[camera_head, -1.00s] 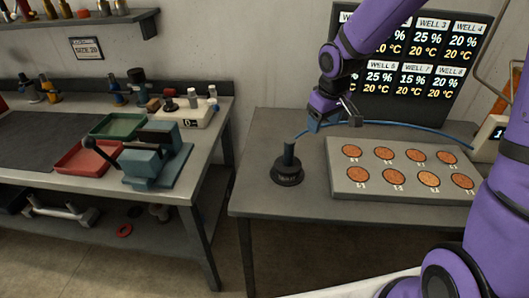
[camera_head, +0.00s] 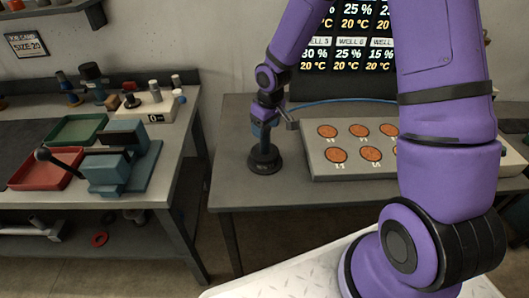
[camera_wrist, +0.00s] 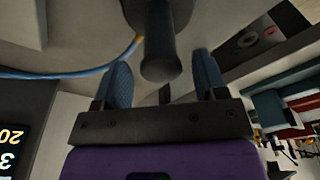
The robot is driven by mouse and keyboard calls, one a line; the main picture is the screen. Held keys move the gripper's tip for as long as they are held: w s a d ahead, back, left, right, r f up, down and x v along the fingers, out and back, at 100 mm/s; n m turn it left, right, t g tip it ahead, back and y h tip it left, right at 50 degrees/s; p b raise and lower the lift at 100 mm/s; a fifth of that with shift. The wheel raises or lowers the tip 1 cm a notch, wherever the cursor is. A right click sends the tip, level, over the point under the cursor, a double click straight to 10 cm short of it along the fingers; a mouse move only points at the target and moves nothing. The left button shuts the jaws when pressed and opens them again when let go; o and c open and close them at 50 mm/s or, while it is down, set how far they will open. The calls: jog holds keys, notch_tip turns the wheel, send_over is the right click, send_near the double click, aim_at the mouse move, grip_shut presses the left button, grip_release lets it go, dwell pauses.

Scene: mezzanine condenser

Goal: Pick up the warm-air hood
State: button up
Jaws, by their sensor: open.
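The warm-air hood (camera_head: 265,160) stands upright on the grey table, with a dark round base and an upright handle. My gripper (camera_head: 261,130) is right above it, its fingers at the top of the handle. In the wrist view the dark handle of the hood (camera_wrist: 160,45) points toward the camera, between the two blue fingers of my open gripper (camera_wrist: 162,68). Gaps show on both sides of the handle there. Part of the handle is hidden by my gripper in the head view.
A grey block with several orange wells (camera_head: 318,155) lies just right of the hood. A blue hose (camera_head: 315,101) runs behind it, before a dark display board (camera_head: 345,75). At left, a workbench holds a vise (camera_head: 117,165) and red (camera_head: 40,170) and green trays (camera_head: 75,130).

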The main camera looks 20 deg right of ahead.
aim_at(264, 136)
jog(key=shift+w+a+f, duration=0.15)
jog(key=shift+f, duration=2.1)
grip_shut()
